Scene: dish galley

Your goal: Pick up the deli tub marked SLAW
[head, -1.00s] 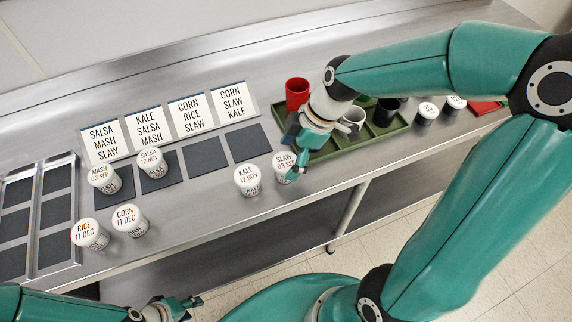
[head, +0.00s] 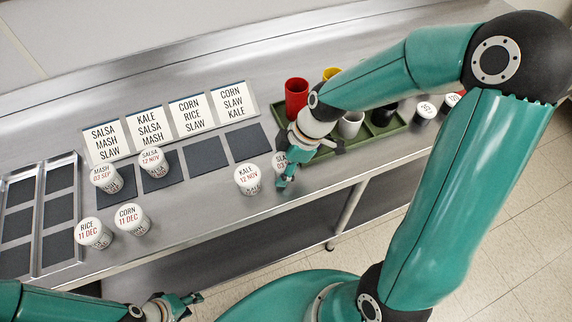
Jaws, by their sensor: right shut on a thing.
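The white deli tub marked SLAW (head: 279,159) stands near the counter's front edge, right of the KALE tub, mostly hidden by my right gripper. My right gripper (head: 287,172) is over it in the head view, shut on it. I cannot tell whether the tub is clear of the counter. My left gripper (head: 185,304) is low at the bottom edge, off the counter and away from the tubs; its jaw opening is unclear.
The KALE tub (head: 248,180) stands close by on the left. MASH (head: 106,178), SALSA (head: 153,163), RICE (head: 93,233) and CORN (head: 132,219) tubs stand further left. A green tray (head: 346,150) with cups lies behind my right gripper. Label cards (head: 194,113) stand behind dark mats.

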